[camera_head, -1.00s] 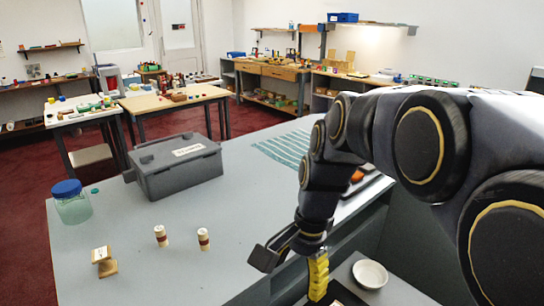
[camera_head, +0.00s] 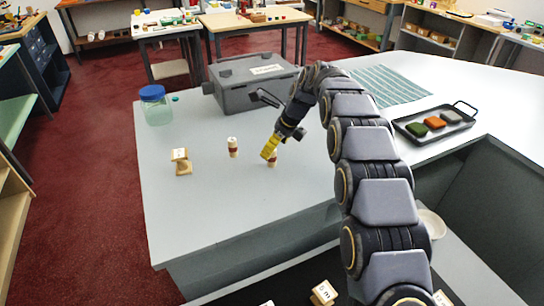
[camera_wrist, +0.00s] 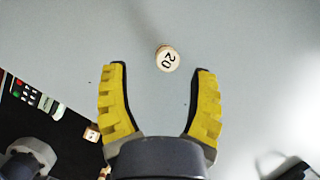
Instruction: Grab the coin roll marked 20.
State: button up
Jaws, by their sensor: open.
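The coin roll marked 20 (camera_wrist: 166,59) shows end-on in the wrist view, its "20" readable. It lies around the level of my fingertips, between their lines, with grey counter visible on both sides. My gripper (camera_wrist: 160,68) is open, with yellow ridged fingers, and holds nothing. In the head view my gripper (camera_head: 269,150) is over the counter, at a pale roll with a dark red band (camera_head: 273,160); the fingers partly hide it. A second similar roll (camera_head: 233,147) stands upright to its left; its mark is not readable.
A small wooden stand (camera_head: 181,161) is left of the rolls. A blue-lidded jar (camera_head: 156,108) and a grey lidded box (camera_head: 250,90) stand behind. A black tray (camera_head: 435,133) with coloured pieces is at right. The counter's front left is clear.

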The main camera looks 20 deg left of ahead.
jog(key=x, duration=0.5)
jog(key=shift+w+a+f, duration=0.2)
jog(key=shift+w+f, duration=0.05)
jog(key=shift+w, duration=0.2)
grip_shut()
